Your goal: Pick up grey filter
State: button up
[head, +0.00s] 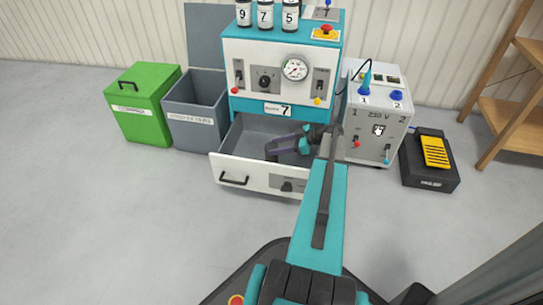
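I cannot make out a grey filter for certain in the head view. My gripper (272,150) is over the open drawer (233,161) of the teal and white machine, reaching in from the right. Its dark fingers point left, low over or inside the drawer. The gap between the fingers is too small to read, so I cannot tell whether they hold anything. My wrist and arm hide the drawer's right side. The visible left part of the drawer floor is grey and looks bare.
The machine (250,55) carries a gauge, switches and numbered bottles on top. A grey open bin (197,125) and a green box (142,105) stand left. A white power unit (375,125) and a black pedal (430,170) stand right. Floor at front left is clear.

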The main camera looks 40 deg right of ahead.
jog(key=c, duration=0.7)
jog(key=shift+o, duration=0.2)
jog(key=shift+r, duration=0.15)
jog(key=shift+s+d+r+p, duration=0.2)
jog(key=shift+s+r+p, duration=0.15)
jog(key=p+v, duration=0.5)
jog(key=v, duration=1)
jog(key=shift+f, duration=0.15)
